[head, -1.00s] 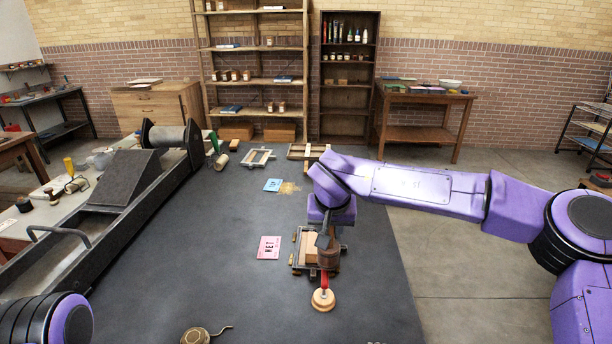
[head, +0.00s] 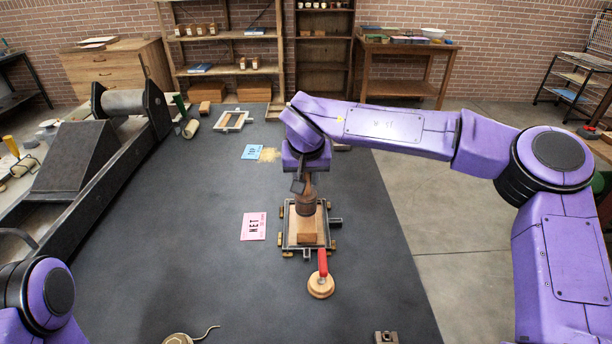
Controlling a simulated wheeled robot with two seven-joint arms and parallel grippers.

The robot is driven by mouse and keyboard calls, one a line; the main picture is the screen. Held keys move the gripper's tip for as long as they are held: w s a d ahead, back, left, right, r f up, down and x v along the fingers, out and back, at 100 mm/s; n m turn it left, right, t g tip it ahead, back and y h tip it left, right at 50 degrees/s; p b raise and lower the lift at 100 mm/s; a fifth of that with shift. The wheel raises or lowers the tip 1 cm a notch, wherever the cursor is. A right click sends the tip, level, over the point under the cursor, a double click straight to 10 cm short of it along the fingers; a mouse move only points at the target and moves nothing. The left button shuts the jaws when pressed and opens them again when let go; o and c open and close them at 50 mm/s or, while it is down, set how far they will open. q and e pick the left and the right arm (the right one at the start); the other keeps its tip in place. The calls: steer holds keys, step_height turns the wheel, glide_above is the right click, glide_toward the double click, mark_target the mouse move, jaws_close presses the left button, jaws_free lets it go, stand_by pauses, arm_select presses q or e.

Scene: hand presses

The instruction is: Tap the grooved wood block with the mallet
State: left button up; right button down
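The wood block (head: 308,238) lies inside a dark metal frame (head: 289,238) on the dark table. Its grooves are too small to make out. The brown wooden mallet (head: 307,203) stands upright, head down, over the far part of the block. I cannot tell whether it touches the block. My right gripper (head: 299,186) is at the mallet's handle, just above the head, and appears shut on it. My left gripper is out of view; only part of my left arm shows at the lower left.
A red-handled tool (head: 322,264) meets a round wooden piece (head: 320,287) just in front of the frame. A pink card (head: 254,226) and a blue card (head: 252,152) lie to the left. A large press (head: 75,160) fills the left side. The table's middle left is clear.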

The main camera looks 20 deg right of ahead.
steer(key=shift+w+d+f, duration=0.1)
steer(key=shift+w, duration=0.1)
steer(key=shift+s, duration=0.3)
steer(key=shift+w+f, duration=0.15)
steer(key=shift+f, duration=0.4)
steer(key=shift+f+p, duration=0.3)
steer(key=shift+f, duration=0.55)
step_height(320, 180, up, 3)
steer(key=p, duration=0.5)
steer(key=shift+r, duration=0.15)
steer(key=shift+f, duration=0.2)
steer(key=shift+s+a+f, duration=0.1)
steer(key=shift+s+a, duration=0.1)
steer(key=shift+s, duration=0.4)
steer(key=shift+s+a+f, duration=0.1)
steer(key=shift+s+a, duration=0.1)
steer(key=shift+s, duration=0.4)
